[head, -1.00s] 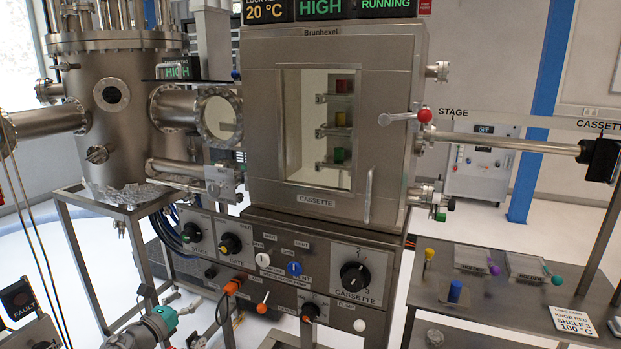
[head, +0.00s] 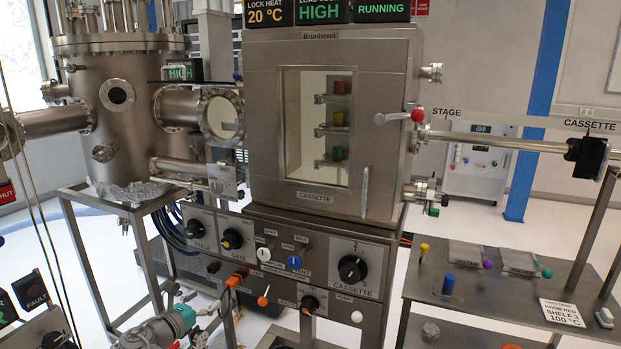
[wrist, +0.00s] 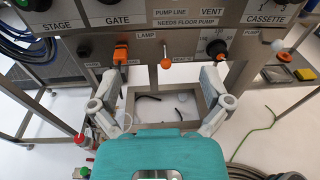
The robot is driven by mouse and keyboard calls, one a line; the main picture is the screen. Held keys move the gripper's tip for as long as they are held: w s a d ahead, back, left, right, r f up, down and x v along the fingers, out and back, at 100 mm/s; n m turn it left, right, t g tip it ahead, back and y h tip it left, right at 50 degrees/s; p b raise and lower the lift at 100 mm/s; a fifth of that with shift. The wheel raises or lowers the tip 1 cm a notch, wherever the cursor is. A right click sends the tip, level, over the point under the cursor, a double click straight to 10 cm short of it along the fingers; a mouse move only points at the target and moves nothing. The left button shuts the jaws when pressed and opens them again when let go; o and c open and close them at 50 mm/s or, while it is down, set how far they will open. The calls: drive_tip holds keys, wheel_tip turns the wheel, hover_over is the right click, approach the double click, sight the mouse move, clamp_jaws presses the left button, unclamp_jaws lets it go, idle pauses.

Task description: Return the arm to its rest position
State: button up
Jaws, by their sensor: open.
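My gripper (wrist: 160,108) is open and empty in the wrist view, its two grey fingers spread wide in front of the lower control panel. No object is between the fingers. In the head view, part of my arm (head: 170,326) with a teal band shows at the bottom left of centre, below the panel. The fingertips cannot be made out clearly there.
The panel carries a cassette knob (head: 352,269), an orange-tipped lever (head: 263,296) and an orange handle (head: 236,279). The steel chamber (head: 325,110) stands above it with its door shut. A side table (head: 480,300) at right holds small trays. A green cable (wrist: 262,128) lies on the floor.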

drive_tip(key=w+d+f+m+g+p, duration=0.1)
drive_tip(key=d+f+m+g+p, duration=0.15)
drive_tip(key=d+m, duration=0.45)
drive_tip(key=d+f+m+g+p, duration=0.1)
drive_tip(key=d+f+m+g, duration=0.2)
drive_tip(key=d, duration=0.8)
drive_tip(key=w+d+f+m+g+p, duration=0.1)
drive_tip(key=d+m+g, duration=0.35)
drive_tip(key=d, duration=0.45)
drive_tip(key=s+d+m+g+y+p, duration=0.2)
drive_tip(key=s+d+m, duration=0.3)
drive_tip(key=d+m, duration=0.3)
drive_tip(key=s+d+f+m+g+y+p, duration=0.1)
drive_tip(key=s+d+m+g+y+p, duration=0.1)
drive_tip(key=s+d+m+y, duration=0.3)
drive_tip(key=d+m+g, duration=0.1)
drive_tip(key=d+m, duration=0.2)
drive_tip(key=shift+s+m+p, duration=0.3)
drive_tip(key=shift+m+p, duration=0.05)
drive_tip(key=shift+p, duration=0.05)
